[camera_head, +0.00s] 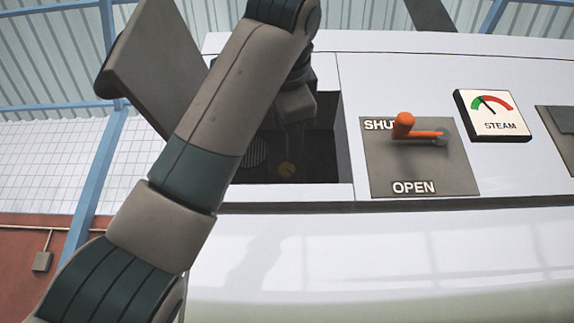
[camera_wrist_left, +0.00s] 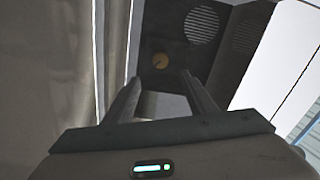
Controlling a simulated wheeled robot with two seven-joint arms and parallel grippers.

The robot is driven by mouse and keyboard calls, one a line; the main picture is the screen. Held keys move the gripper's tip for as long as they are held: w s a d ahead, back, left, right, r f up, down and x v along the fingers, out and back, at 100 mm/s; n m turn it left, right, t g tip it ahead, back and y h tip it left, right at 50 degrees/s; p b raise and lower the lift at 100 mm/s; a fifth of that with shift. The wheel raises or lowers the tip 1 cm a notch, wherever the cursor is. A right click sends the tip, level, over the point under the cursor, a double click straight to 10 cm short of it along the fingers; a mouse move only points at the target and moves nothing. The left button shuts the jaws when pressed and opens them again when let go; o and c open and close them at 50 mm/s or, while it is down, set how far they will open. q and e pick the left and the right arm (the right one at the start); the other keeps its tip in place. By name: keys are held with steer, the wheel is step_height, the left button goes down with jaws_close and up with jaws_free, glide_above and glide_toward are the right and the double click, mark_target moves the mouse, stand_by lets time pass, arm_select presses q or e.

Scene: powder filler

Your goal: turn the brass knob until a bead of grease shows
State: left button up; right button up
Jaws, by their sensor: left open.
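The brass knob (camera_wrist_left: 161,60) is a small round disc on the dark back wall of a recess, seen in the left wrist view ahead of my left gripper. I cannot tell how far the tips are from the knob. In the head view my left arm covers part of the opening. No grease bead can be made out. My right gripper is not in view.
The recess (camera_head: 343,150) is a dark box in the white machine panel, with round vents inside. Its grey door (camera_head: 150,65) stands open at the left. An orange-handled lever (camera_head: 404,126) on a SHUT/OPEN plate and a steam gauge (camera_head: 492,115) are to the right.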

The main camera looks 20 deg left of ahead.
arm_select(q)
steer(key=shift+b+v, duration=0.35)
steer(key=shift+v, duration=1.15)
steer(key=shift+f, duration=0.1)
